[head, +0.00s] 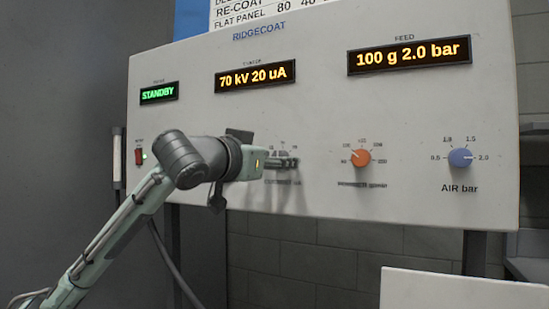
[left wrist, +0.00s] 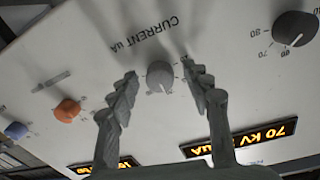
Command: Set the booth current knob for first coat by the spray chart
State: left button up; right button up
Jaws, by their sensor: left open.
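The grey current knob (left wrist: 159,76) sits on the white panel under the label CURRENT uA in the left wrist view. My left gripper (left wrist: 158,69) is open, with one finger on each side of the knob. I cannot tell whether the fingers touch it. In the head view my left gripper (head: 286,162) is at the panel and hides the knob. The amber display (head: 255,76) reads 70 kV 20 uA. The spray chart (head: 270,12) is cut off at the top; RE-COAT and FLAT PANEL rows show, and no first coat row is visible. My right gripper is not in view.
An orange powder knob (head: 361,158) and a blue air knob (head: 461,157) are to the right. The feed display (head: 410,55) reads 100 g 2.0 bar. A green display (head: 158,93) reads STANDBY above a red switch (head: 138,156). A dark knob (left wrist: 296,28) neighbours the current knob.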

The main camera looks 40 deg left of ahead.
pick_arm(q)
jog(key=shift+c, duration=0.2)
grip_shut()
jog(key=shift+m, duration=0.4)
jog(key=shift+r+m+b, duration=0.1)
jog(key=shift+m+b, duration=0.65)
jog(key=shift+m, duration=3.75)
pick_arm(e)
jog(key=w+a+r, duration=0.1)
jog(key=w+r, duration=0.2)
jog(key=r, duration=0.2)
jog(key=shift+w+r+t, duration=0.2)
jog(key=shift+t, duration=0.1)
